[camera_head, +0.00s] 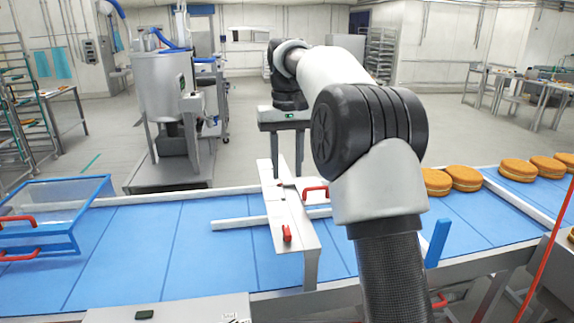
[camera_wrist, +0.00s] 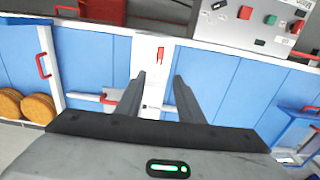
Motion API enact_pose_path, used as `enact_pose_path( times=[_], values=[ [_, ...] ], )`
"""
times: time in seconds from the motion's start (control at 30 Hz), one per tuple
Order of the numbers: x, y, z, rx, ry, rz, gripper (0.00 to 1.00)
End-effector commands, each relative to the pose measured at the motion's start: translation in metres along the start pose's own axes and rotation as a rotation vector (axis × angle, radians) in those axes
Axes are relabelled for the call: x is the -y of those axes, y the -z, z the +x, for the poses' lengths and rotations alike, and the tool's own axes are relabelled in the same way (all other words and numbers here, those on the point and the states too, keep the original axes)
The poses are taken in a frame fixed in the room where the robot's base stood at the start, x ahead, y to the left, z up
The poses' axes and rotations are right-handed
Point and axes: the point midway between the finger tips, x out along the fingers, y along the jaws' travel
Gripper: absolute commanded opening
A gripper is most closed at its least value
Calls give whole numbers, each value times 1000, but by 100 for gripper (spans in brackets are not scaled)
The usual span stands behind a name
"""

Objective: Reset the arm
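My arm reaches up and forward over the conveyor in the head view. My gripper (camera_head: 286,172) points down above the blue conveyor belt (camera_head: 120,245), near the white crossbar across it. In the wrist view, the two dark fingers of my gripper (camera_wrist: 160,78) stand apart with nothing between them. The gripper is open and empty. My arm hides part of the belt and crossbar in the head view.
Several orange-brown filled rounds (camera_head: 518,170) sit on the belt at right. A clear blue-framed guard (camera_head: 55,205) with red handles covers the left end. The white crossbar (camera_head: 285,215) spans the belt below my gripper. A steel mixing machine (camera_head: 165,95) stands behind.

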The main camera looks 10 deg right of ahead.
Motion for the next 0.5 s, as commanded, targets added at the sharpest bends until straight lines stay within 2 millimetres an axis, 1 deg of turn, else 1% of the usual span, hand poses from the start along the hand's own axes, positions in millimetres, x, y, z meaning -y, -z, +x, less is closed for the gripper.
enact_pose_path(
  times=[0.17, 0.27, 0.37, 0.47, 0.5],
  values=[
    [0, -1, -1, -3, 0, 0, 34],
    [1, -11, -11, -20, -5, -3, 34],
    [2, -34, -29, -61, -13, -8, 34],
    [4, -72, -48, -119, -22, -13, 34],
    [4, -89, -53, -144, -25, -13, 34]
  ],
)
